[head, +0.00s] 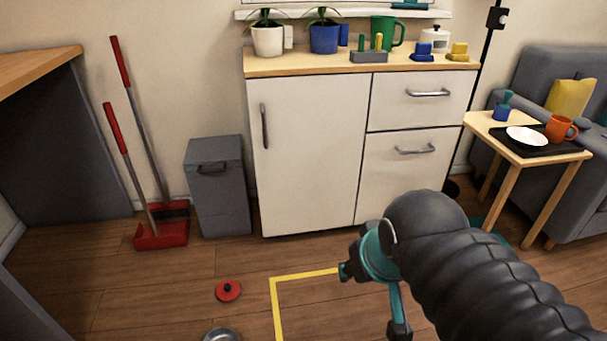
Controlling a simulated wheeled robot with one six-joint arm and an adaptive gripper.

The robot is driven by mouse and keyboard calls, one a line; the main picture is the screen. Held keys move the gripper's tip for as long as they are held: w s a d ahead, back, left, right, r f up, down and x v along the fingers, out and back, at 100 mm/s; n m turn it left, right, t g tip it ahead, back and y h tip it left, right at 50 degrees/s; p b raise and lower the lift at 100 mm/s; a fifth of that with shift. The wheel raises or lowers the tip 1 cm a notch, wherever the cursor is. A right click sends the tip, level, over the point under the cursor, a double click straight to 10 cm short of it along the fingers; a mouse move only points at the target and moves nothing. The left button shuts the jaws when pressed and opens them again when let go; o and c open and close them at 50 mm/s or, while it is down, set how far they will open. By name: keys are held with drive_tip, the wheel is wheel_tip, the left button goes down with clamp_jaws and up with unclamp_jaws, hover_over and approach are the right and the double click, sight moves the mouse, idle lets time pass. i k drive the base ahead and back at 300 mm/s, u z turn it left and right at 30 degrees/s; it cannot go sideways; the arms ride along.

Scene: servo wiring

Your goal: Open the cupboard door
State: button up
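The cupboard door (308,160) is a tall white panel on the left half of a white cabinet. It is shut, flush with the drawers beside it. Its grey vertical handle (264,126) sits near the upper left edge. My arm comes in from the lower right, and my gripper (372,300) is in front of the cabinet, low and right of the door, apart from it. One finger points left and another part hangs downward. The gripper is seen from behind, so its opening is not clear. No object shows in it.
Two drawers (415,172) are right of the door. A grey bin (218,186) stands close on the left, beside a red broom and dustpan (160,236). A red lid (228,290) and a metal lid (221,335) lie on the floor. A side table (507,143) stands right.

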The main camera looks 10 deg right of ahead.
sight(307, 132)
drive_tip(key=z, duration=0.5)
drive_tip(key=k, duration=1)
drive_tip(key=u, duration=0.65)
drive_tip(key=i, duration=1.3)
drive_tip(key=z, duration=0.15)
